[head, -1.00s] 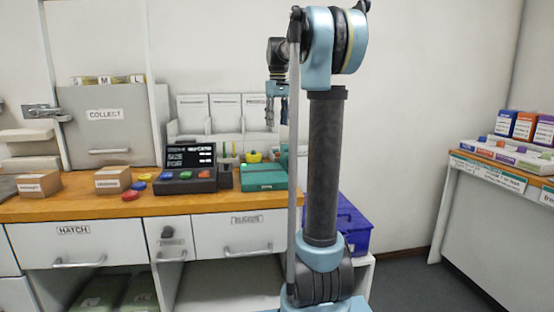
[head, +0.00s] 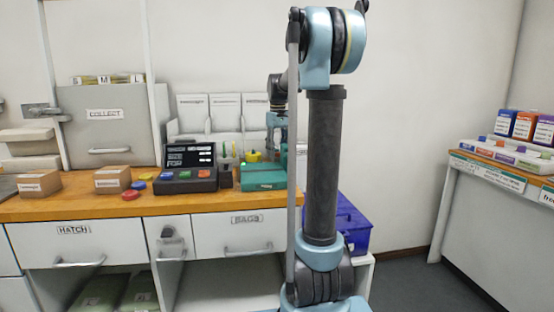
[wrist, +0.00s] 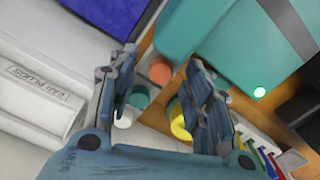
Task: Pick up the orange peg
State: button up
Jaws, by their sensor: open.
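The orange peg (wrist: 160,71) shows in the wrist view as a round end seen from above, between the tips of my gripper (wrist: 162,58). The fingers are apart, with nothing held between them. A teal peg (wrist: 139,96) and a white peg (wrist: 123,118) stand in line beside it, near the left finger. A yellow item (wrist: 179,119) is partly covered by the right finger. In the head view my gripper (head: 276,143) points down over the counter, behind the teal case. I cannot make out the orange peg there.
The teal case (head: 263,176) stands close to my gripper and also fills the top of the wrist view (wrist: 225,35). A control panel with a screen (head: 188,157) stands to its left. White bins (head: 208,112) line the wall behind. Cardboard boxes (head: 112,180) sit at left.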

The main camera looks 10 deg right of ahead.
jog(key=shift+f, duration=0.3)
jog(key=shift+c, duration=0.5)
jog(key=c, duration=0.7)
jog(key=shift+r, duration=0.1)
